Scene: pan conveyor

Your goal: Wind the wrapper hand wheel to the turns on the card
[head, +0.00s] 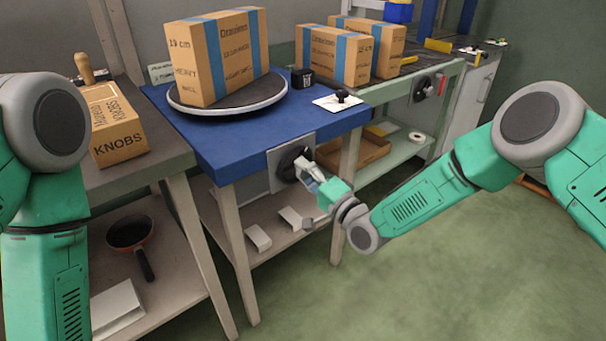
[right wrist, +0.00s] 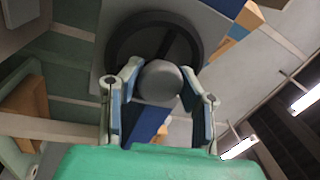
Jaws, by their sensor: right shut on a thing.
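The black hand wheel (head: 289,163) is mounted on a grey plate (head: 322,138) on the front of the blue wrapper table (head: 220,140). In the right wrist view the dark wheel (right wrist: 118,42) shows with a round grey knob (right wrist: 160,82) in front of it. My right gripper (head: 308,172) is at the wheel and shut on the knob, with one finger on each side of it. A box (head: 228,60) marked "Heavy" stands on the round turntable (head: 245,107). A small card (head: 161,72) stands at the table's back left; its writing is too small to read. My left gripper is out of view.
Two cartons (head: 336,55) stand on the conveyor behind. A knobs box (head: 117,128) sits on the left bench, with a pan (head: 131,232) on the shelf below. A white plate with a black knob (head: 342,97) lies at the table's right. The floor (head: 420,270) is clear.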

